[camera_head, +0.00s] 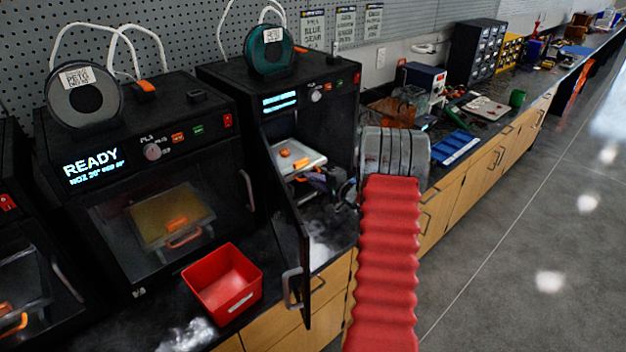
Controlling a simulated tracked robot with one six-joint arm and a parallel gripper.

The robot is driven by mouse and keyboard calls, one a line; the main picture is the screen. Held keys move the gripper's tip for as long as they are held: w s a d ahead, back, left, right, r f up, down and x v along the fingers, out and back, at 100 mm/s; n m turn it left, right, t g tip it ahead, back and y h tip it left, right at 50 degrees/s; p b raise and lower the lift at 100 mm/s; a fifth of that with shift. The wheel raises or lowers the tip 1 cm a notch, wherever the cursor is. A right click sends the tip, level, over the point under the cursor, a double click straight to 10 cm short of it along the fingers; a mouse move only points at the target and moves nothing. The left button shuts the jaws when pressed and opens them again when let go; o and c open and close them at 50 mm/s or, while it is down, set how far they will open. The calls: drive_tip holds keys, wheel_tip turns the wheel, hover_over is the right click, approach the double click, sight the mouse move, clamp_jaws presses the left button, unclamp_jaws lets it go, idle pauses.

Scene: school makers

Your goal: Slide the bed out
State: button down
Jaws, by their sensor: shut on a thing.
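The bed (310,155) is a pale plate inside the open black printer (225,75) in the middle of the view, with a small orange part (286,153) on top. My gripper (322,181) reaches in through the front opening from the right, at the bed's front edge. It is shut on the bed's handle, which is mostly hidden by the fingers. The printer's door (290,235) hangs open toward me, to the left of my gripper.
A second printer (75,140) with a READY screen stands shut on the left. A red bin (222,284) sits on the counter left of the open door. Clear boxes (405,100) and a blue tray (455,147) lie right of my arm. The floor at right is clear.

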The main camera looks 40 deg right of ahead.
drive_tip(key=shift+s+f, duration=0.1)
drive_tip(key=shift+f, duration=0.1)
idle(0.6)
